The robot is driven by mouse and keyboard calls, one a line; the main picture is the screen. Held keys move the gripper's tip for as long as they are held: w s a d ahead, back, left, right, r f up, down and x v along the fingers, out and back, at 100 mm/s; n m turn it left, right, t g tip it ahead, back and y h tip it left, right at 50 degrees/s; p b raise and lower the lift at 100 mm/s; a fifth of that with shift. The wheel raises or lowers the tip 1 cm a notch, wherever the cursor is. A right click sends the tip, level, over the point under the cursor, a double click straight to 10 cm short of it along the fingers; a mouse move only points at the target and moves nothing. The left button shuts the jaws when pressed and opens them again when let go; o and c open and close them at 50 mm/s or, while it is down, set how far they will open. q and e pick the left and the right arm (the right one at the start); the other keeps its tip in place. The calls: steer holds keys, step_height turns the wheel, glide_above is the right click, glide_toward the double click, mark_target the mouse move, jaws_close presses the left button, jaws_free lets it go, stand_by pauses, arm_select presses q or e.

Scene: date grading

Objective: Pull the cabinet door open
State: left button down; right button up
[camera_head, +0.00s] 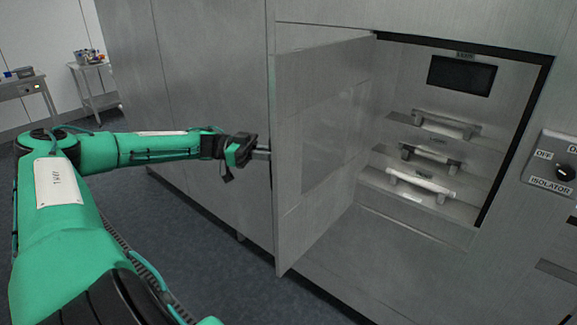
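The grey metal cabinet door (318,140) stands open, swung out to the left on the cabinet front. The opening behind it shows a dark screen (461,76) and several drawer-like steps with handles. My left gripper (262,153) is at the outer left side of the door, by its edge. Its fingers point toward the door, and the door's handle is not clearly visible. The fingertips are small and partly hidden, so I cannot tell whether they grip anything. My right gripper is not in view.
An isolator switch panel (551,168) with a black knob is on the cabinet front at the right. Tall grey panels (200,80) stand behind my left arm. A small side table (96,88) and a bench (22,88) are at the far left. Dark floor lies below.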

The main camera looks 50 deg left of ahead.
arm_select(q)
steer(key=shift+a+b, duration=0.4)
steer(key=shift+a, duration=1.6)
steer(key=shift+r, duration=0.1)
steer(key=c, duration=1.5)
jaws_free()
steer(key=shift+w+d, duration=0.1)
steer(key=shift+w, duration=0.05)
steer(key=shift+c, duration=0.2)
steer(key=b+v, duration=0.5)
steer(key=v, duration=0.8)
steer(key=shift+s+a, duration=0.3)
